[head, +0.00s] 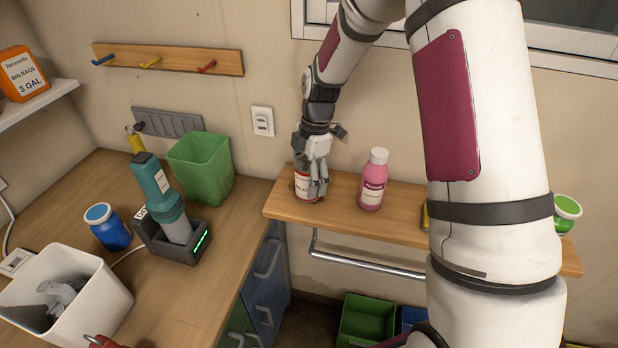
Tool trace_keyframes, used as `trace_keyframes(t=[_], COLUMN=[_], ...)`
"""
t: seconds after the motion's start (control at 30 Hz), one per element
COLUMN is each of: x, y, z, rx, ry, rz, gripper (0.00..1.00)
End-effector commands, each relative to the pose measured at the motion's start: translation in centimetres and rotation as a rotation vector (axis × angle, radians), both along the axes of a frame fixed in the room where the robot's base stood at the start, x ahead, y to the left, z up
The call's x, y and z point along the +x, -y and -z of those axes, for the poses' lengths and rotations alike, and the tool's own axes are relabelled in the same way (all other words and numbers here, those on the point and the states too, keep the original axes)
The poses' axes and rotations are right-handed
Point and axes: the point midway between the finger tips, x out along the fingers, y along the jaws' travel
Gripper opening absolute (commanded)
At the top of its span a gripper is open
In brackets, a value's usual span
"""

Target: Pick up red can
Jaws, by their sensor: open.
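A red can (301,186) with a white label stands at the left end of the wooden wall shelf (335,197). My gripper (314,190) is open and points down at the can. Its fingers are around or just in front of the can and hide its right side. I cannot tell whether they touch it.
A pink bottle (373,180) stands close to the right of the can. A green-lidded container (566,213) is farther right; a yellow item is mostly hidden by my arm. The left counter holds a green bin (201,165), a teal device (162,195) and a white bin (75,300).

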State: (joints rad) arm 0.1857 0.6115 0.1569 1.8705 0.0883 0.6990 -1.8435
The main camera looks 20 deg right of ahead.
Motion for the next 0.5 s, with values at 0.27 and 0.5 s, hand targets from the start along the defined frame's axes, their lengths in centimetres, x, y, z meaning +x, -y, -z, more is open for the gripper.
trace_keyframes(t=[0.27,0.5], x=[0.03,0.03], y=[-0.11,-0.1], z=[0.56,0.53], rx=[0.0,0.0], ry=[0.001,0.001], rz=[-0.001,-0.001], gripper=[0.79,0.32])
